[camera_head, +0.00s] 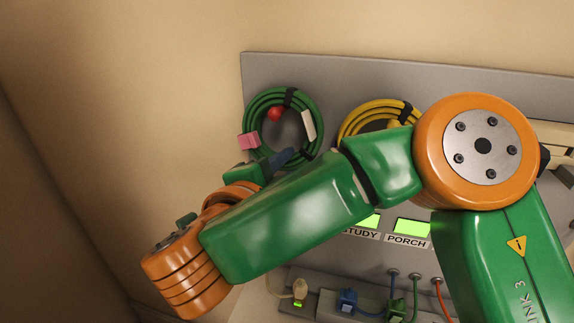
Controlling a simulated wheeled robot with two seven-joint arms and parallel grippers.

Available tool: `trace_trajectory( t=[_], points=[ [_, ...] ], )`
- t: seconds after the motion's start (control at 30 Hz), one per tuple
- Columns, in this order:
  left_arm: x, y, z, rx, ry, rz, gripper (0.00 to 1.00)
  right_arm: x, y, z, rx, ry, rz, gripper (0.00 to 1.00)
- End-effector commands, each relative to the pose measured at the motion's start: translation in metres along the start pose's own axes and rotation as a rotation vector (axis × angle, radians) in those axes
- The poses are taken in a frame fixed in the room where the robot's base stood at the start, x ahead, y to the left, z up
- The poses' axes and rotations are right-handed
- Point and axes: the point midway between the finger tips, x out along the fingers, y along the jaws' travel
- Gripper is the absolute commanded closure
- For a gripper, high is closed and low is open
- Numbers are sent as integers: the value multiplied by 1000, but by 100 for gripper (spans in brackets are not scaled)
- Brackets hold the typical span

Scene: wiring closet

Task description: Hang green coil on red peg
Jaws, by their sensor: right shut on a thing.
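The green coil (314,103) is upright in front of the grey board, with a black strap at its top, a pink tag at its left and a white tag at its right. The red peg (275,114) shows inside the ring, close under its upper inner edge. I cannot tell whether the coil rests on it. My right gripper (277,160) is shut on the coil's lower edge; its fingers are partly hidden by my own arm. My left gripper is not in view.
A yellow coil (365,115) hangs to the right on the grey board (340,72), partly behind my arm. Below are lit displays labelled STUDY and PORCH (407,239), and several plugs and cables, including a blue plug (346,299). The wall at left is bare.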

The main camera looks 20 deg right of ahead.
Motion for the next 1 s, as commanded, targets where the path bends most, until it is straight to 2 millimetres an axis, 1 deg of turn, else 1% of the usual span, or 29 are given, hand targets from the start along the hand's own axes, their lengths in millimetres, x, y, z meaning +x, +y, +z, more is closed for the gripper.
trace_trajectory(
  t=[0.03,0.13,0.17,0.47,0.7,1.0],
  points=[
    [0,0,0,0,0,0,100,0,0,0,0,0,-1,68],
    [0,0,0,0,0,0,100,0,0,0,0,0,-1,41],
    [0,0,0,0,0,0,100,0,0,0,0,0,-1,38],
    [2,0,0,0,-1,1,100,-2,1,1,0,-1,-2,38],
    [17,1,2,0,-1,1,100,-27,8,2,0,-1,-5,38],
    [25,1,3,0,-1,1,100,-61,12,1,1,0,-4,38]
  ],
)
